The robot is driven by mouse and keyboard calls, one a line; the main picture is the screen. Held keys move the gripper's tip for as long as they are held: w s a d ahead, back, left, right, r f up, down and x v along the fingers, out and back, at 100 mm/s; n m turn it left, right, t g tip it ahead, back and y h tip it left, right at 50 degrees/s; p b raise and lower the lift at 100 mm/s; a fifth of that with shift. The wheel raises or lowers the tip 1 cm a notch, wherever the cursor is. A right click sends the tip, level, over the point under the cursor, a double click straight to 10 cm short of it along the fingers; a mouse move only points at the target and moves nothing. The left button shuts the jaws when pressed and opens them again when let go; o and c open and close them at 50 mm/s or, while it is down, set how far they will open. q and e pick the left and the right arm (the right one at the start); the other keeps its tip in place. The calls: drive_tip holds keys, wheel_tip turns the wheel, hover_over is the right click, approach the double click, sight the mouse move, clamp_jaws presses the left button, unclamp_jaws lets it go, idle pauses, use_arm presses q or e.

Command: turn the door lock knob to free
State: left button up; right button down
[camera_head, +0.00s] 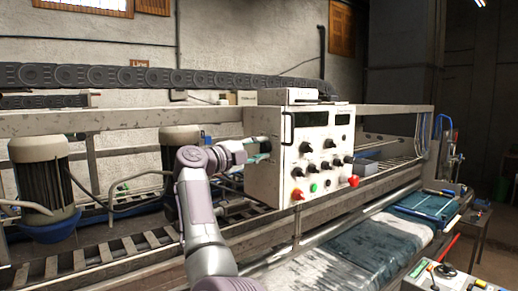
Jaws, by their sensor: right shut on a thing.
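A white control box (316,160) stands at the middle on the machine frame. Its front carries several black knobs, a green button (313,187), red buttons and a black handle (288,129). My right arm comes up from the bottom middle. My right gripper (262,150) is at the left side of the box, at its upper part, and is shut on the door lock knob there. The knob itself is hidden by the fingers, so its angle cannot be told. My left gripper is not in view.
Two grey motors with blue bases (42,183) stand on the left above a slatted conveyor (60,270). A metal rail (170,118) runs behind my arm. A wet rug (365,250) lies at the lower right, and a second control panel (445,279) is at the bottom right corner.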

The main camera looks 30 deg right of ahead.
drive_tip(key=m, duration=0.3)
drive_tip(key=m+g+p, duration=0.1)
drive_tip(key=m, duration=0.6)
drive_tip(key=shift+w+f+g, duration=0.15)
drive_tip(key=shift+f+g, duration=0.15)
drive_tip(key=shift+f, duration=0.05)
drive_tip(key=shift+m, duration=0.4)
drive_tip(key=c, duration=1.1)
unclamp_jaws()
drive_tip(key=shift+h, duration=0.3)
drive_tip(key=shift+o, duration=1.4)
drive_tip(key=shift+a+r, duration=0.1)
drive_tip(key=shift+r, duration=0.05)
drive_tip(key=a+f, duration=0.1)
drive_tip(key=a, duration=1)
drive_tip(key=shift+s+a+f, duration=0.2)
drive_tip(key=shift+s+a, duration=0.1)
drive_tip(key=shift+s, duration=0.1)
